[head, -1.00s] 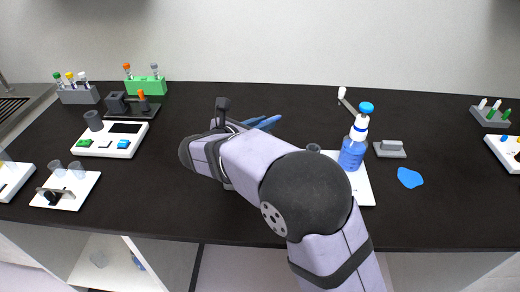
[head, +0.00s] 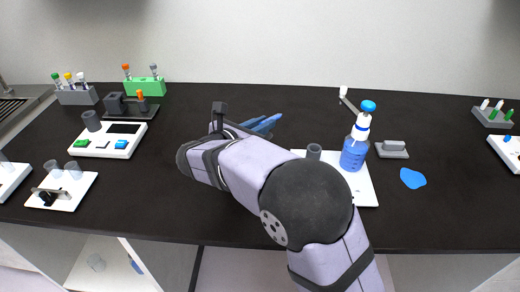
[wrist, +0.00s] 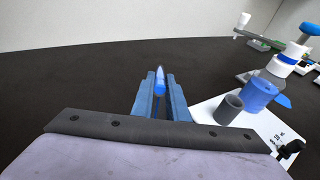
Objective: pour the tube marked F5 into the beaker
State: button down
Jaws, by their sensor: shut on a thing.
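My gripper (wrist: 161,98) has blue fingers and is shut on a narrow tube (wrist: 160,76) with blue in it, held between the fingertips. No marking is readable on the tube. In the head view my gripper (head: 262,124) points to the right, mostly behind my arm, and the tube cannot be made out.
A blue wash bottle (head: 354,153) stands just right of the beaker. A grey block (head: 391,150) and a blue patch (head: 412,179) lie further right. Tube racks (head: 145,87) and (head: 76,96) a grey rack stand at the back left. The dark bench behind my gripper is clear.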

jog(key=shift+b, duration=0.5)
jog(key=shift+f+t+h+b, duration=0.15)
jog(key=shift+t+h+b, duration=0.25)
jog(key=shift+b, duration=0.5)
jog(key=shift+r+t+b, duration=0.2)
jog(key=shift+t+b, duration=0.1)
jog(key=shift+b, duration=0.05)
jog(key=shift+f+t+b, duration=0.1)
jog(key=shift+t+b, duration=0.2)
jog(key=shift+b, duration=0.7)
jog(key=shift+t+h+b, duration=0.4)
jog(key=shift+b, duration=0.25)
jog(key=shift+r+p, duration=0.25)
jog(key=shift+p, duration=0.05)
dwell(0.5)
jog(key=g+p, duration=0.1)
jog(key=p, duration=0.2)
jog(key=shift+r+y+p, duration=0.3)
jog(key=shift+p, duration=0.05)
jog(key=g+p, duration=0.1)
jog(key=p, duration=0.2)
jog(key=shift+f+y, duration=0.2)
jog(key=shift+y, duration=0.1)
jog(key=shift+f+g, duration=0.3)
